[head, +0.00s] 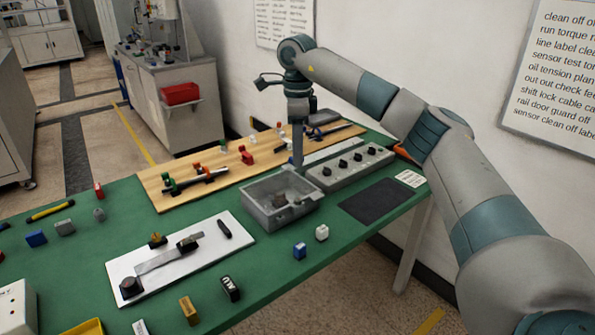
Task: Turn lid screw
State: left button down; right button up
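My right gripper (298,165) points straight down at the far edge of a grey metal box (258,219). Its fingers show as one narrow dark post, so I cannot tell whether they are open or shut, or touching anything. My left gripper is not in view.
The green table (335,247) also holds a wooden board (150,187) with red and green clamps, a white plate (205,262) with a metal bar, a dark mat (383,202), and several small blocks along the front. A wall stands behind my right arm.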

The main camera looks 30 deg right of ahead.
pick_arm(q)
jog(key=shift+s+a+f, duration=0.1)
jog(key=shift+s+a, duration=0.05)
pick_arm(e)
jog(key=shift+r, duration=1.95)
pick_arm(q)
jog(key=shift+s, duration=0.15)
pick_arm(e)
jog(key=shift+f, duration=0.1)
